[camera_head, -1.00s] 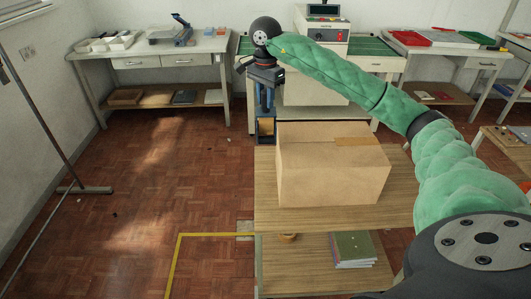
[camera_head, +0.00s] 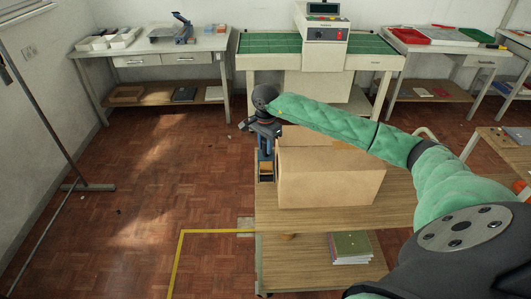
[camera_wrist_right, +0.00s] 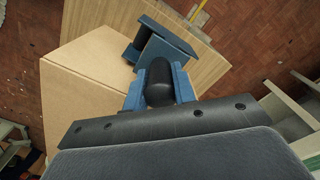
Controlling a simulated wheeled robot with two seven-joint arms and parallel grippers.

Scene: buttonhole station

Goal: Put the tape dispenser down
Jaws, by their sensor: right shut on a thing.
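The tape dispenser is blue with a tan part showing low down (camera_head: 265,172) in the head view. In the wrist view its blue frame (camera_wrist_right: 168,46) and black handle (camera_wrist_right: 158,85) show. My right gripper (camera_head: 264,146) is shut on it, and the blue fingers (camera_wrist_right: 157,93) clasp the black handle from both sides. The dispenser hangs upright by the left side of the closed cardboard box (camera_head: 325,182), over the left edge area of the wooden table (camera_head: 330,218). I cannot tell whether it touches the tabletop. My left gripper is not in view.
A strip of bare tabletop lies in front of the box. Books (camera_head: 350,246) sit on the lower shelf. A bench with a green top and machine (camera_head: 322,30) stands behind. Open floor with yellow tape (camera_head: 178,255) lies to the left.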

